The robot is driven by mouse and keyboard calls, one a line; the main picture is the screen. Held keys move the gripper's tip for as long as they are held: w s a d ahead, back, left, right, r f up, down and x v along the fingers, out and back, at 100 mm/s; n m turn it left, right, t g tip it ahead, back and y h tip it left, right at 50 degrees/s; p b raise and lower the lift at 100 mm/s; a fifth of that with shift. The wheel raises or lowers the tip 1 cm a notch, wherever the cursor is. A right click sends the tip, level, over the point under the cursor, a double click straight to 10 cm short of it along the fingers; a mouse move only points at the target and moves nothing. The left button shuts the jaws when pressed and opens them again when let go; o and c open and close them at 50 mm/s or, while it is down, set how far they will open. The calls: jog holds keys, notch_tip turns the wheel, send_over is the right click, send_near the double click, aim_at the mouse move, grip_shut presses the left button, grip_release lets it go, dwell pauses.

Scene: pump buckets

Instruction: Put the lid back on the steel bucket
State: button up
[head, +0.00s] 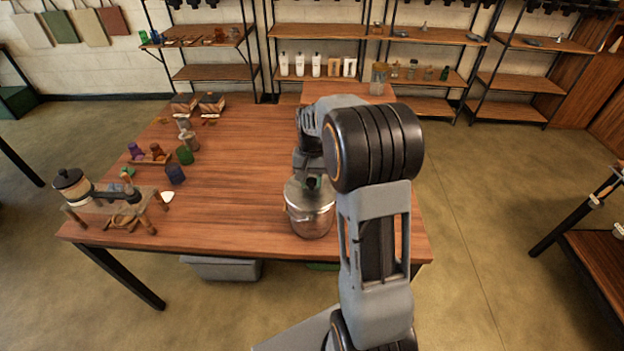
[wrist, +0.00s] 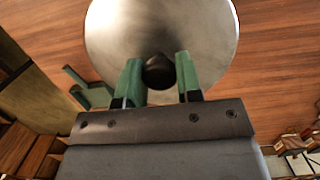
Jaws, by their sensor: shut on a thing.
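The steel bucket (head: 310,219) stands upright near the front edge of the wooden table. The lid (head: 296,192) is at the bucket's top in the head view, and it looks level. In the wrist view the round grey lid (wrist: 160,30) fills the upper middle, with a dark knob (wrist: 158,72) on it. My gripper (wrist: 158,75) has its green fingers on both sides of this knob and is shut on it. The lid hides the bucket in the wrist view. I cannot tell whether the lid touches the rim all around.
The wooden table (head: 235,200) is mostly clear left of the bucket. A stand with a black-topped jar (head: 72,185) is at the table's left end, with small coloured jars (head: 175,174) beyond it. Shelves (head: 315,80) line the back wall.

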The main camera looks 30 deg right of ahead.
jog(key=shift+f, duration=0.1)
dwell(0.3)
jog(key=o, duration=1.5)
jog(key=shift+r+p, duration=2.85)
jog(key=shift+r, duration=0.7)
grip_shut()
jog(key=shift+f+b, duration=0.35)
jog(key=shift+f, duration=0.2)
